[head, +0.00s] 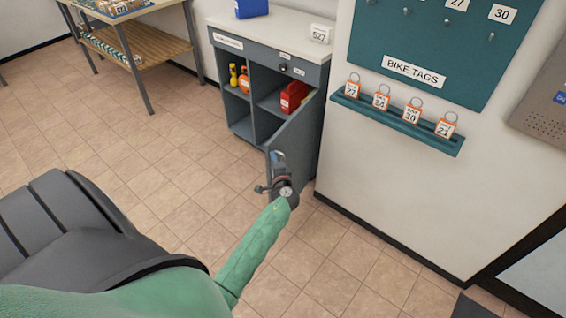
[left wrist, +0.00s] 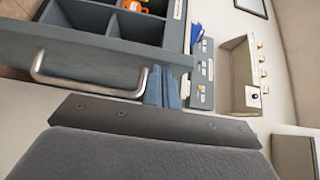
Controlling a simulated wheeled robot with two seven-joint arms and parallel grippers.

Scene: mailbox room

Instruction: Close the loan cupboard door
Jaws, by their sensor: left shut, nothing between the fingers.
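The grey loan cupboard (head: 263,60) stands against the wall in the head view, with a pale top. Its door (head: 298,133) stands open at the right side, swung out toward me, and the shelves show. In the left wrist view the door (left wrist: 70,45) fills the upper left and carries a metal bar handle (left wrist: 90,88). My left gripper (head: 275,157) is shut and empty at the door's free edge. Its blue-grey fingers (left wrist: 163,86) show beside one end of the handle; I cannot tell whether they touch the door. My right gripper is in neither view.
Inside the cupboard are a red item (head: 293,97) and yellow and orange bottles (head: 243,80). A teal rail (head: 395,122) with several bike tags juts from the wall on the right. A wooden shelf table (head: 150,45) stands at the back left. The tiled floor between is clear.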

